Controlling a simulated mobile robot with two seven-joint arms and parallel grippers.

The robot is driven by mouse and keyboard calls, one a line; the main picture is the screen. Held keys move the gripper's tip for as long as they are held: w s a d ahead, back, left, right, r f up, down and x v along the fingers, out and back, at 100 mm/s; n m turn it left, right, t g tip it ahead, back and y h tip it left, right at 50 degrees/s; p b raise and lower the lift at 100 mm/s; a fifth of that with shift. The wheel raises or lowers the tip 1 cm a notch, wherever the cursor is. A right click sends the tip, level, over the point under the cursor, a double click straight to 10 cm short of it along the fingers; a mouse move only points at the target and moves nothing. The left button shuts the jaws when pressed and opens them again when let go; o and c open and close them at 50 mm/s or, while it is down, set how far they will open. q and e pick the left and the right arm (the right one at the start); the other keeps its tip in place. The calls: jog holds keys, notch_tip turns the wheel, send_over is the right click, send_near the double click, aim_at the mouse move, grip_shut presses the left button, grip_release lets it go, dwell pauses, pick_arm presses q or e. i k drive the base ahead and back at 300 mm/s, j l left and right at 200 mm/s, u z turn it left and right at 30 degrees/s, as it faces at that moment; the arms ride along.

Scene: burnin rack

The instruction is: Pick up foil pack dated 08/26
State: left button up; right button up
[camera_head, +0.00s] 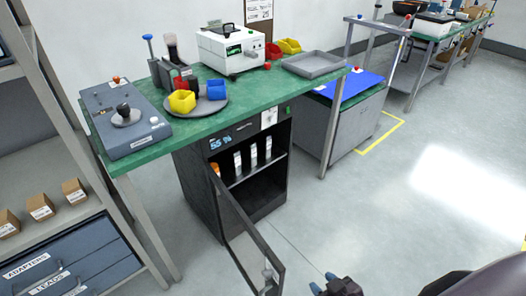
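A dark cabinet (199,187) with a "55 %" display stands under the green bench, and its glass door (246,235) is swung open toward me. Several pale foil packs stand upright in a row on its shelf, among them a left one (238,163), a middle one (253,156) and a right one (268,149). Their dates are too small to read. My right gripper (322,282) is at the bottom edge, right of the door and well short of the packs. My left gripper is out of view.
The green bench (185,130) carries a grey control box, a round tray with yellow and blue bins, a white instrument and a grey tray (314,65). A shelf rack with small boxes (40,207) stands at left. The floor (400,200) at right is clear.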

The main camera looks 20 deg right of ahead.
aim_at(248, 147)
jog(key=i+l, duration=0.1)
jog(key=l, duration=0.9)
jog(key=i+l, duration=0.1)
jog(key=l, duration=0.9)
